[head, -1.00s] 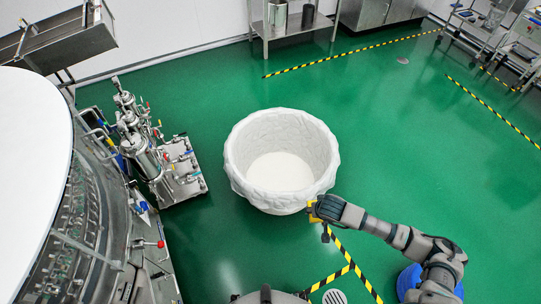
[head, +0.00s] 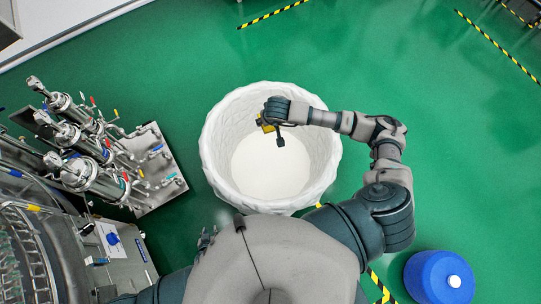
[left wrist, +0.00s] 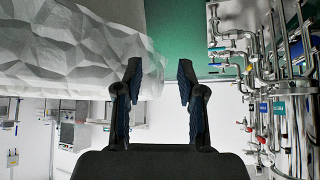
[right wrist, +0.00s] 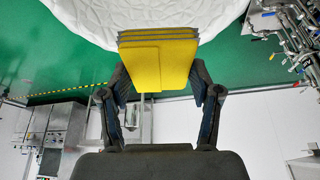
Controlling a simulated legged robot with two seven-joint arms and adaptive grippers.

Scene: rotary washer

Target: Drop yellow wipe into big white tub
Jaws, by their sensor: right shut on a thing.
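The big white tub (head: 215,160) stands on the floor in the middle of the head view, with its opening facing up. Its crinkled outer side fills the upper left of the left wrist view (left wrist: 70,50), and its white side shows in the right wrist view (right wrist: 85,15). My right gripper (right wrist: 158,78) is shut on the folded yellow wipe (right wrist: 158,62). In the head view the yellow wipe (head: 265,125) appears over the tub's opening. My left gripper (left wrist: 160,75) is open and empty, outside the tub. In the head view it (head: 207,238) is partly hidden by my body.
Steel pump equipment (head: 95,150) with pipes and coloured valves stands left of the tub. A blue drum (head: 440,277) stands at the lower right. Green floor (head: 420,90) is clear behind and right of the tub.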

